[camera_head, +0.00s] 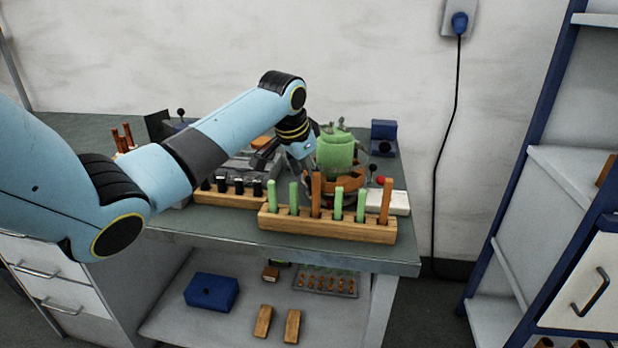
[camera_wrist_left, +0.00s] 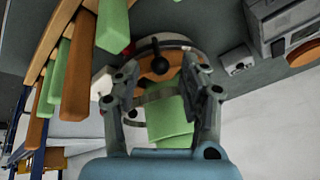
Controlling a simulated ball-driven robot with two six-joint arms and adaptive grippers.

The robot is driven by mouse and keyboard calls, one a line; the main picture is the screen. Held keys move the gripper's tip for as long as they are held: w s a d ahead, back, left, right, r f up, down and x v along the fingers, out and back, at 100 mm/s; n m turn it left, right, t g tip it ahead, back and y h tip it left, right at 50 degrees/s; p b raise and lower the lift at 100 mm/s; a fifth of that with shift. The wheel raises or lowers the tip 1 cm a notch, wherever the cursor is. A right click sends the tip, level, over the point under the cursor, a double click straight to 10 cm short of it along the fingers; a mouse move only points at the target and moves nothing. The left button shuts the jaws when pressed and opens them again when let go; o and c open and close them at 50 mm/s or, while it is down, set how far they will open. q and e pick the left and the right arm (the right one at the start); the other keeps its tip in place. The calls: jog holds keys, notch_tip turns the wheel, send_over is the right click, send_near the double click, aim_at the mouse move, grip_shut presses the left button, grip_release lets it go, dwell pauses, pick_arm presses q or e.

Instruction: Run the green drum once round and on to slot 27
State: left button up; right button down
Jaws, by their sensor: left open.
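The green drum (camera_head: 335,152) stands upright toward the right of the bench, above a copper-coloured round base (camera_head: 348,186). My left gripper (camera_head: 304,158) is at the drum's left side in the head view, its fingers partly hidden. In the left wrist view the open fingers of my left gripper (camera_wrist_left: 160,88) lie either side of a green shape (camera_wrist_left: 168,122) that looks like the drum. I cannot tell whether they touch it. A dark knob with a lever (camera_wrist_left: 158,58) shows just beyond. No slot numbers are readable. My right gripper is not in view.
A wooden rack (camera_head: 325,229) of green and copper-coloured bars stands in front of the drum. Another wooden rack (camera_head: 230,198) with dark-topped pegs is to its left. A white block (camera_head: 396,203) and a blue box (camera_head: 384,130) are at the right. The front bench strip is clear.

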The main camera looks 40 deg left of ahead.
pick_arm(q)
jog(key=shift+x, duration=1.15)
grip_shut()
